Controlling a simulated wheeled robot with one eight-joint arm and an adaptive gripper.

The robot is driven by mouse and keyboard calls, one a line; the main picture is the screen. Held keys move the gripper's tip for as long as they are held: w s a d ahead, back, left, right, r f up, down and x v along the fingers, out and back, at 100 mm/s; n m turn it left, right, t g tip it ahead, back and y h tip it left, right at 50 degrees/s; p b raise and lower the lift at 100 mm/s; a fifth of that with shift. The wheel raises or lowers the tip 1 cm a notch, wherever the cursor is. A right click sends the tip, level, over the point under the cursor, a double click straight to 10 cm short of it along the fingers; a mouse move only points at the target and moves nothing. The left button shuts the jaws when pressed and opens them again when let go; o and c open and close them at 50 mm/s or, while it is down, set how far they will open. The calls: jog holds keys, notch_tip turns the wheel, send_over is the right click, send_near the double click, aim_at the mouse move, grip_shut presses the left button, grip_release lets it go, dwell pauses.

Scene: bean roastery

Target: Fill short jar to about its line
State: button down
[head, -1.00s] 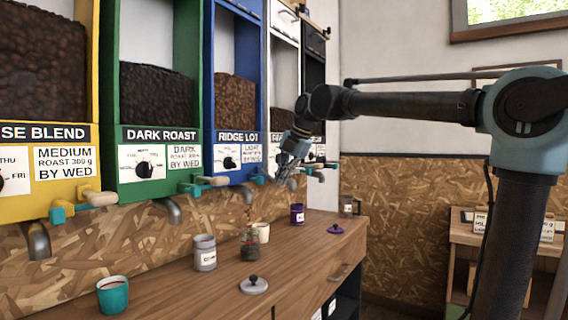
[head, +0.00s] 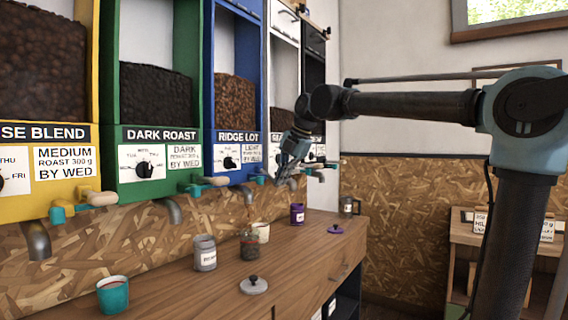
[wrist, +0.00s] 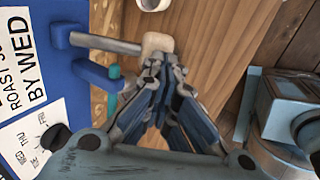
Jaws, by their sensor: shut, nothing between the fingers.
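A short clear jar (head: 250,244) stands on the wooden counter below the blue RIDGE LOT dispenser (head: 235,136), with dark contents inside. Its fill line cannot be made out at this size. The dispenser's spout (head: 246,193) is above the jar, and no beans show falling. My gripper (head: 283,178) is shut and empty, at the right of the blue dispenser. In the wrist view my gripper (wrist: 163,68) has its fingertips right at the pale handle (wrist: 157,44) of a blue dispenser's valve; whether they touch cannot be told.
A grey labelled jar (head: 205,253), a white cup (head: 262,232) and a purple jar (head: 297,214) stand near the short jar. A teal cup (head: 113,295) is at the front left. A knobbed lid (head: 254,285) and a purple lid (head: 335,229) lie on the counter (head: 190,289).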

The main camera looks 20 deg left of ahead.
dwell(0.3)
jog(key=d+v, duration=0.1)
jog(key=v, duration=1.3)
jog(key=shift+f, duration=0.3)
